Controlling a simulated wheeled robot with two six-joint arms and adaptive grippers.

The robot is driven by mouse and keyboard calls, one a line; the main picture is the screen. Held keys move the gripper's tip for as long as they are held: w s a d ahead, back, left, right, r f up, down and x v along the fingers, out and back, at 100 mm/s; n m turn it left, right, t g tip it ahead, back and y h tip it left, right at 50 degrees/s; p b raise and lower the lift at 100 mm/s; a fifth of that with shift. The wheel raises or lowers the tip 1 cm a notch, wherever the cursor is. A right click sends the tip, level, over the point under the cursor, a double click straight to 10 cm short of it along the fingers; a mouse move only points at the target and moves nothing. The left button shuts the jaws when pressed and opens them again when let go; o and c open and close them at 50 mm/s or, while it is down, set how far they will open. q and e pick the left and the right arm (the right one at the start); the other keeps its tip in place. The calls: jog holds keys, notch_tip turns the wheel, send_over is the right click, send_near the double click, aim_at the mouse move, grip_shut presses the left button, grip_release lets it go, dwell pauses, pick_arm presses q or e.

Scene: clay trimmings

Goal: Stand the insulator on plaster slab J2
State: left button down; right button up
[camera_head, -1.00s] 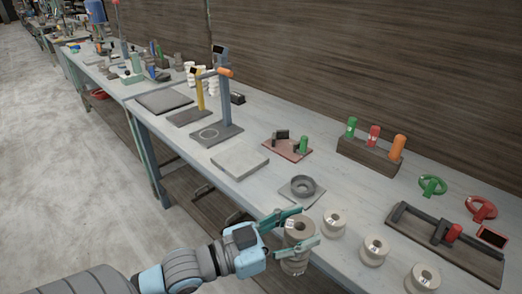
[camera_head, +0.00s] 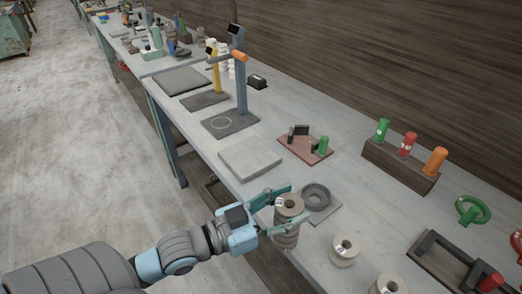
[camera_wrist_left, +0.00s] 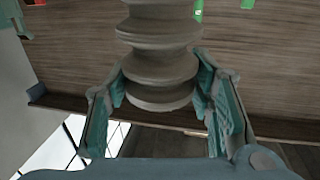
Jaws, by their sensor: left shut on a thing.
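My left gripper (camera_head: 273,212) is shut on a ribbed, grey-beige insulator (camera_head: 289,205) with a hole in its top. I hold it upright by the bench's front edge. In the left wrist view, the insulator (camera_wrist_left: 160,50) stands between the two teal fingers, its upper end out of frame. A pale grey square slab (camera_head: 250,157) lies bare on the bench, up and left of the gripper. Darker slabs (camera_head: 205,100) lie farther along. I cannot read any J2 label. My right gripper is not in view.
A dark ring-shaped dish (camera_head: 316,196) on a grey pad sits just right of the insulator. More insulators (camera_head: 344,249) stand at the front right. A post stand (camera_head: 240,85) rises behind the pale slab. A reddish board (camera_head: 304,149) with small fittings lies right of it.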

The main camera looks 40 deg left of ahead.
pick_arm(q)
jog(key=w+a+r+n+t+y+p, duration=0.1)
jog(key=w+a+r+n+y+p, duration=0.35)
jog(key=w+a+r+y, duration=0.5)
jog(key=w+a+r+n+y+p, duration=0.3)
jog(key=w+a+r+n+y, duration=0.3)
jog(key=a+r, duration=0.7)
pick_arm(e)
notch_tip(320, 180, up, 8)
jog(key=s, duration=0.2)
pick_arm(q)
notch_tip(320, 180, down, 20)
jog(key=w+a+m+h+b, duration=0.1)
jog(key=b, duration=0.3)
jog(key=shift+w+a+f+b, duration=0.2)
jog(key=shift+w+b, duration=0.1)
jog(key=shift+b, duration=0.1)
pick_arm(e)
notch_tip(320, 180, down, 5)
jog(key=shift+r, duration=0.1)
pick_arm(q)
jog(key=c, duration=0.8)
grip_release()
jog(key=shift+o, duration=0.2)
